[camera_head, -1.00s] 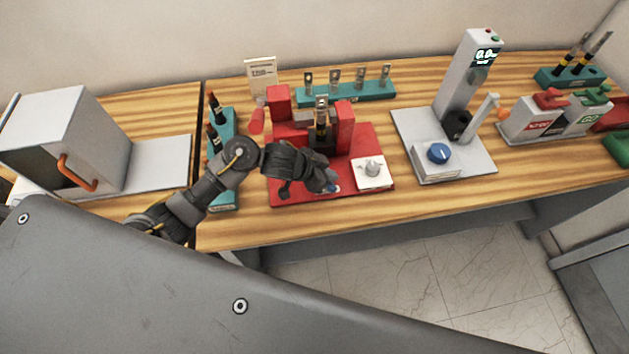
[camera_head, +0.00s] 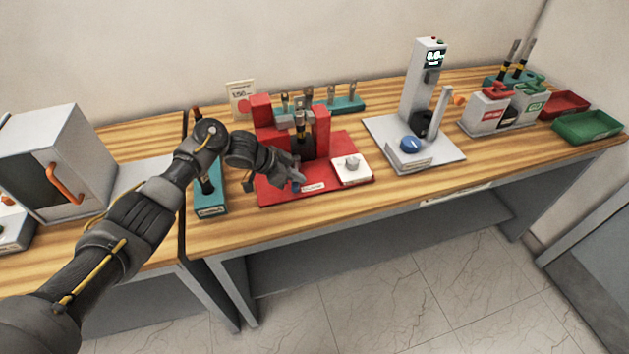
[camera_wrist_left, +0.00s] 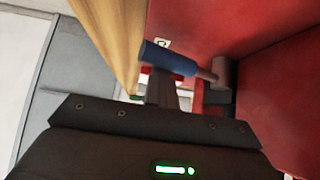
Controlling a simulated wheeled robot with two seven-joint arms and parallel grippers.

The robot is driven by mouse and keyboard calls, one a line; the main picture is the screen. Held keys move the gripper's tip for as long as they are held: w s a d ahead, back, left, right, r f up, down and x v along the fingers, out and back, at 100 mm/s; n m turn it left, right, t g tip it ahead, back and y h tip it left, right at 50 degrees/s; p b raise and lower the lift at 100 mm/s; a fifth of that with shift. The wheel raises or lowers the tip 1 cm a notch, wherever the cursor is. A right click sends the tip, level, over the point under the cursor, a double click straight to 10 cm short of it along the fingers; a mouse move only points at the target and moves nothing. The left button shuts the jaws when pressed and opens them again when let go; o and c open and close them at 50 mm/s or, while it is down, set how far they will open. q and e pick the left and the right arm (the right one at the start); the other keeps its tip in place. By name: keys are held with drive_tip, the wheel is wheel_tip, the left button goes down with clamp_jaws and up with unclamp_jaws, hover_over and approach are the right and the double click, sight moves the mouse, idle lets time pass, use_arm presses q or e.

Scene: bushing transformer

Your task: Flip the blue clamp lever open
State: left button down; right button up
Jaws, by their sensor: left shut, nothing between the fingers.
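The red clamp fixture (camera_head: 338,144) stands on the table, with a metal-topped part held between its red posts. The blue clamp lever (camera_wrist_left: 168,57) shows large in the left wrist view. Its blue grip lies on a grey metal rod that runs right to a joint by the red wall. In the head view only a small bit of blue shows beside my fingers, low at the fixture's front. My left gripper (camera_head: 297,180) is shut and empty. Its fingertips (camera_wrist_left: 162,82) are right at the blue grip; I cannot tell whether they touch. My right gripper is out of view.
A white dial block (camera_head: 351,172) sits on the fixture's base, right of my gripper. A teal rack (camera_head: 211,203) stands to the left, near my forearm. A grey tester with a blue knob (camera_head: 410,145) is further right. The table's front edge is close below.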

use_arm(q)
drive_tip(key=shift+w+a, duration=0.2)
drive_tip(key=shift+a, duration=0.75)
drive_tip(key=shift+w+a+f, duration=0.1)
drive_tip(key=shift+w+a, duration=0.1)
drive_tip(key=shift+a, duration=0.4)
drive_tip(key=shift+w+a+f, duration=0.1)
drive_tip(key=shift+w+a, duration=0.05)
drive_tip(key=shift+a, duration=0.4)
drive_tip(key=shift+w+r, duration=0.1)
drive_tip(key=shift+w+a, duration=0.1)
drive_tip(key=shift+a, duration=0.15)
drive_tip(key=shift+w+a+r+p, duration=0.2)
drive_tip(key=shift+w+r+p, duration=0.05)
drive_tip(key=shift+r+p, duration=0.2)
drive_tip(key=w+a+r+p, duration=0.2)
drive_tip(key=a+r+p, duration=0.2)
drive_tip(key=a+r, duration=0.1)
drive_tip(key=shift+w+r, duration=0.35)
drive_tip(key=shift+r, duration=0.4)
